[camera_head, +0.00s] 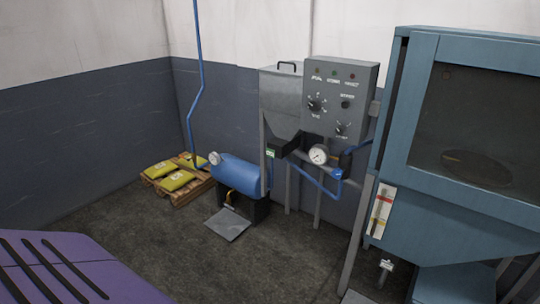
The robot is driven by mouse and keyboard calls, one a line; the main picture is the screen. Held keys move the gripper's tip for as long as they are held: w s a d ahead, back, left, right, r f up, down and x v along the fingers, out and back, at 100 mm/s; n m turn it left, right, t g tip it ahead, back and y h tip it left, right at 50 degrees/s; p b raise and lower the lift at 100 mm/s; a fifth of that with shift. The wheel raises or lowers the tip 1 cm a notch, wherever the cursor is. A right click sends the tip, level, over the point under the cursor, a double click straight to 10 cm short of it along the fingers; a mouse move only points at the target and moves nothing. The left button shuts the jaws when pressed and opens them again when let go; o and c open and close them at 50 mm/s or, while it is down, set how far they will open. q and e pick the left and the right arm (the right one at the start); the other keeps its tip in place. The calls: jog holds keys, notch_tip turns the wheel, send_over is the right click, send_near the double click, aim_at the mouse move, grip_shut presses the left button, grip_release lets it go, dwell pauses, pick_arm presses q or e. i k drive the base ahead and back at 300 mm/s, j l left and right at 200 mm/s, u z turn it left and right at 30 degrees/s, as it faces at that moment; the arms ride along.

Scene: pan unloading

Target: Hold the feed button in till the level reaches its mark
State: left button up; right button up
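A small green-marked part (270,153) sits on the dark outlet below the grey hopper (283,100). Neither of my grippers is in view.
The blue cabinet (423,186) with a dark window stands at right. A blue tank (240,174), a pallet (179,195) with yellow bags and a grey floor plate (228,224) are at the back. A purple slotted surface (60,262) fills the lower left. The middle floor is clear.

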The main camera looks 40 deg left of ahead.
aim_at(271, 153)
jog(key=i+j+u, duration=0.2)
jog(key=u, duration=0.45)
jog(key=i+j+u, duration=0.25)
jog(key=i, duration=0.5)
jog(key=i+u, duration=0.3)
jog(key=i, duration=0.45)
jog(key=i+j, duration=0.1)
jog(key=i, duration=0.35)
